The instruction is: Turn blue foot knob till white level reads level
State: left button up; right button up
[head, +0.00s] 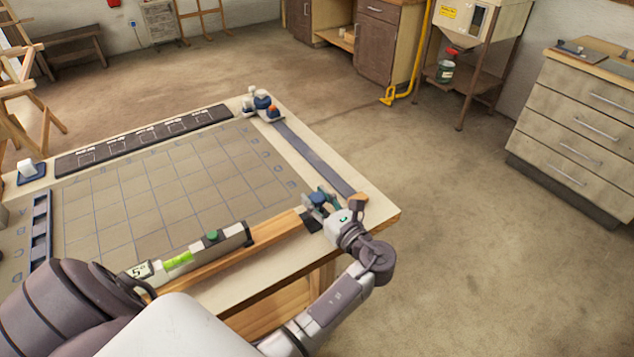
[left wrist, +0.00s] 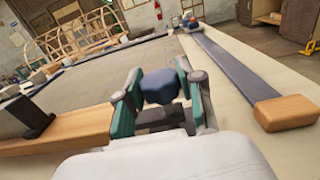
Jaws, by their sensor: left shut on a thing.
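The white level (head: 196,258) lies along a wooden lath (head: 275,232) near the front of the bench. It has a yellow-green vial (head: 178,261), a green knob (head: 212,236) and a small panel that seems to show "5". The bubble is too small to read. The blue foot knob (left wrist: 158,86) stands at the lath's right end. My left gripper (head: 320,202) is shut on it. In the left wrist view a green-padded finger of the gripper (left wrist: 160,100) stands on each side of the knob. The knob's underside is hidden. My right gripper is not in view.
A long blue-grey strip (head: 312,156) with a wooden end block (left wrist: 285,112) lies along the bench's right edge. A blue, white and orange device (head: 262,104) stands at the far corner. A gridded mat (head: 150,190) and a dark strip (head: 145,140) lie beyond the level.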

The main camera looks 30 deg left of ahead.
pick_arm(q)
jog(key=m+t+h+p, duration=0.2)
jog(key=t+p, duration=0.1)
jog(key=m+t+h+p, duration=0.1)
jog(key=t, duration=0.1)
jog(key=shift+s+a+r+m+p, duration=0.1)
jog(key=shift+r+m+p, duration=0.2)
jog(key=shift+m, duration=0.1)
jog(key=shift+f+m+t+h+p, duration=0.1)
jog(key=shift+m+t+h+p, duration=0.4)
jog(key=shift+m+t+h, duration=0.4)
jog(key=shift+f+m+t+h+p, duration=0.1)
jog(key=shift+m+t+h+p, duration=0.25)
jog(key=shift+m+t+h, duration=0.95)
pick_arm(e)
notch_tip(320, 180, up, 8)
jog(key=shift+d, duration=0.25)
pick_arm(q)
jog(key=shift+h, duration=0.6)
jog(key=o, duration=1.1)
jog(key=shift+o, duration=0.2)
jog(key=shift+f, duration=0.1)
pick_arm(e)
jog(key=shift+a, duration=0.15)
